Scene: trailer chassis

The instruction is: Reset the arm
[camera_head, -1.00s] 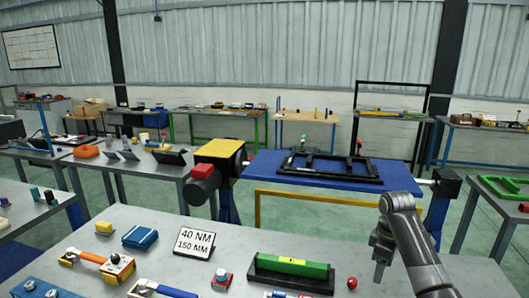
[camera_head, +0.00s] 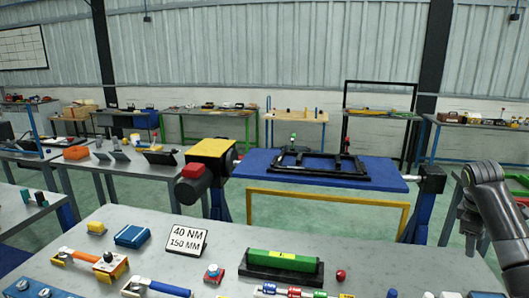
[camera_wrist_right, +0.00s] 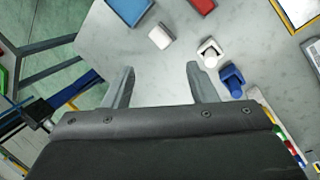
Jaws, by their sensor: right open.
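My right gripper (camera_head: 468,222) is at the right edge of the head view, raised near the right end of the near grey table. In the right wrist view its two fingers (camera_wrist_right: 160,88) are spread apart with nothing between them. My right arm comes in from the right edge of the head view. My left gripper is in neither view now.
The near grey table (camera_head: 120,222) holds a green block in a black holder (camera_head: 285,262), a sign (camera_head: 187,240), a red ball (camera_head: 341,275) and several tools. A blue bench with a black frame (camera_head: 320,164) stands beyond. Below the right gripper lie small white and blue parts (camera_wrist_right: 232,78).

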